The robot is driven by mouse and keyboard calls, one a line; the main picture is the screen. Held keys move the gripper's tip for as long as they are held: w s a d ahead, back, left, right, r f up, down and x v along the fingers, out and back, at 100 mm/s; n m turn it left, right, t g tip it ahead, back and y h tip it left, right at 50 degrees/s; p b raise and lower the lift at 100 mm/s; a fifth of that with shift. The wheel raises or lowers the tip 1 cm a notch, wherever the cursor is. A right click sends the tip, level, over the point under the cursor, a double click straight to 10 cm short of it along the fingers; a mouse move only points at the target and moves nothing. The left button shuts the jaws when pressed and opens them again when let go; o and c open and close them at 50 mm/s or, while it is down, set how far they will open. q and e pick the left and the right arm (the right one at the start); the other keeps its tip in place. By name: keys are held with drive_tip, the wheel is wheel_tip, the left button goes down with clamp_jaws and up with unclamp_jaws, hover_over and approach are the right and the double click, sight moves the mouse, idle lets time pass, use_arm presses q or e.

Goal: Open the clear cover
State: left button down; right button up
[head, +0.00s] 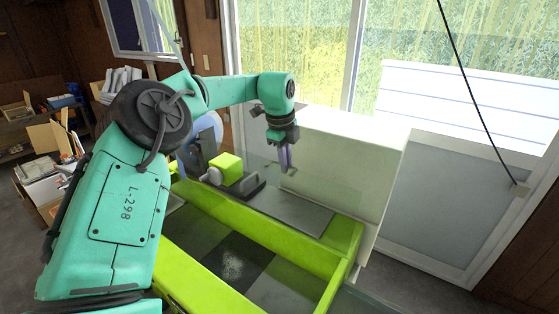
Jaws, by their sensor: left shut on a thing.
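The clear cover (318,178) is a see-through sheet over the back of the green-framed machine, and its edges are hard to make out. My left gripper (287,168) points down at the middle of the picture, above the back of the machine, with its fingers closed together. It is shut on the clear cover, as far as the faint outline shows. The machine's lime-green frame (292,262) surrounds a dark bed (235,256). My right gripper is not in view.
A lime-green block (226,165) and a grey handle-like part (249,187) stand left of my left gripper. A white panel (345,160) rises behind it. Shelves and boxes (45,175) stand far left, with a glass door at the right.

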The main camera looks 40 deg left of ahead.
use_arm(q)
drive_tip(key=shift+w+r, duration=0.1)
drive_tip(key=shift+w, duration=0.05)
drive_tip(key=shift+r, duration=0.1)
drive_tip(key=c, duration=1.3)
unclamp_jaws()
drive_tip(key=o, duration=0.4)
drive_tip(key=shift+w+a, duration=0.1)
drive_tip(key=shift+w, duration=0.2)
drive_tip(key=shift+w+f, duration=0.2)
drive_tip(key=shift+f, duration=0.1)
